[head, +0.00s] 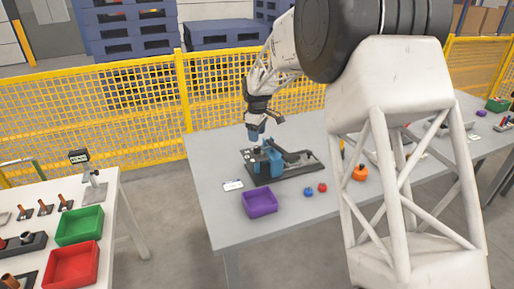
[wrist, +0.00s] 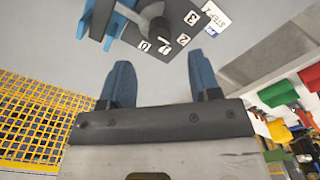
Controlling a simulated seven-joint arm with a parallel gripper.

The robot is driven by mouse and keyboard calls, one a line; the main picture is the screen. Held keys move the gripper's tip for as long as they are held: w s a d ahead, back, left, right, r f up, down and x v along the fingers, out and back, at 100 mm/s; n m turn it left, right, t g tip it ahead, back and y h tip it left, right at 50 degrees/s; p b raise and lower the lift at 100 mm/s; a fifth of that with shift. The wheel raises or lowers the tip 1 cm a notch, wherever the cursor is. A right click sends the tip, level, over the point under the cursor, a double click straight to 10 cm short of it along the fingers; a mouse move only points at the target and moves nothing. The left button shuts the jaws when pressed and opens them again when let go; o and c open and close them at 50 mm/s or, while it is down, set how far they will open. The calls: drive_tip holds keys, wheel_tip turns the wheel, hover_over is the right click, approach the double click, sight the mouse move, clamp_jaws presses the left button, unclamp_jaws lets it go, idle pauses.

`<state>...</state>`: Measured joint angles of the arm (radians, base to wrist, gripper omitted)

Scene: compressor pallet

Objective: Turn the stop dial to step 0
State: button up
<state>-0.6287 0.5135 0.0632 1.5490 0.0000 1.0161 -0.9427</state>
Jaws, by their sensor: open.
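The stop dial (wrist: 159,27) shows in the wrist view as a dark knob near the top edge, beside a grey rounded part. White number tags curve around it on a dark plate, with 0 (wrist: 144,45) at the lower left and 3 (wrist: 192,18) at the right. I cannot tell which number the dial points to. My gripper (wrist: 160,62) is open, its two blue fingers apart with nothing between them. In the head view my gripper (head: 256,133) is above the blue compressor unit (head: 268,160) on its dark base; the dial is too small to make out there.
A white card (head: 233,185) marked STEP, its number hard to read, lies by the base. A purple bin (head: 260,203), blue knob (head: 308,191), red knob (head: 323,187) and orange part (head: 360,173) are on the grey table (head: 290,225). A yellow fence (head: 130,110) stands behind.

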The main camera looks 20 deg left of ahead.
sight(257, 147)
drive_tip(key=shift+f, duration=3.3)
drive_tip(key=shift+c, duration=0.3)
drive_tip(key=c, duration=0.9)
drive_tip(key=shift+o, duration=0.2)
